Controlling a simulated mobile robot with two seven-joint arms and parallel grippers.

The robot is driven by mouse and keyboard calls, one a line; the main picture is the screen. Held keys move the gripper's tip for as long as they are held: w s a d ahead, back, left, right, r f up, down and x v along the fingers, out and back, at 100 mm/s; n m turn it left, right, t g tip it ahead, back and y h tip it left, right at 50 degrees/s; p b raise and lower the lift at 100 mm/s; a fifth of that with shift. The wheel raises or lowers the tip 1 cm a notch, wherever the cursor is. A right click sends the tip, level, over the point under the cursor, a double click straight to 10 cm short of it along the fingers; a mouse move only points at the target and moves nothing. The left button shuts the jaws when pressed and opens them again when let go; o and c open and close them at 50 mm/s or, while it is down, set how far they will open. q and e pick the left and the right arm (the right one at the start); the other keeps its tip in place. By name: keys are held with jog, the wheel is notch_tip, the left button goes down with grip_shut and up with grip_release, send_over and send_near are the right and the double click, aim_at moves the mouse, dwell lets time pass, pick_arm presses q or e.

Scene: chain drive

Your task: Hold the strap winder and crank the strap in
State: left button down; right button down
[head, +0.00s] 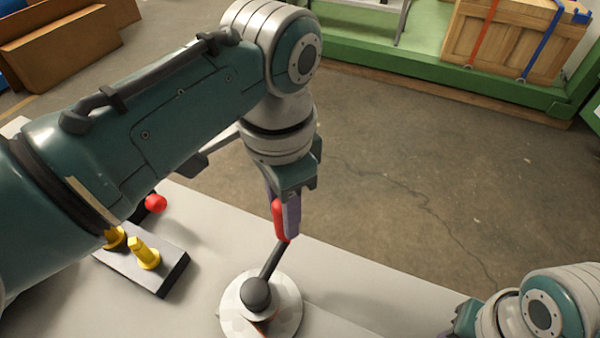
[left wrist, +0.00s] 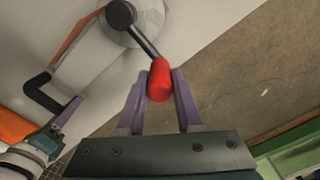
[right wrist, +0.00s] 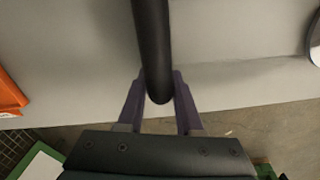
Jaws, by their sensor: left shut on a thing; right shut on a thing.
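The strap winder (head: 232,318) is a pale round disc with a dark hub (head: 256,293), at the bottom middle of the head view. A dark crank arm (head: 272,260) runs from the hub to a red knob (head: 279,221). My left gripper (head: 286,222) is shut on that knob, which shows between its fingers in the left wrist view (left wrist: 159,80). An orange strap (left wrist: 78,32) leaves the disc towards a black bent handle (left wrist: 40,92). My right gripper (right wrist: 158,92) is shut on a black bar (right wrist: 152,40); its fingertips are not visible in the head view.
A dark block with yellow pegs (head: 147,254) and a red ball-shaped knob (head: 155,203) sit left of the winder on the pale table (head: 340,285). A strapped wooden crate (head: 500,45) stands on a green platform (head: 400,65) beyond open floor.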

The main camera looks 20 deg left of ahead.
pick_arm(q)
jog(key=shift+d, duration=0.1)
jog(key=s+d+m, duration=0.7)
jog(key=d+m, duration=0.1)
jog(key=m, duration=0.7)
jog(key=s+a+m, duration=0.4)
jog(key=s+m, duration=0.5)
jog(key=m, duration=0.5)
jog(key=shift+a+m, duration=0.15)
jog(key=shift+m, duration=0.25)
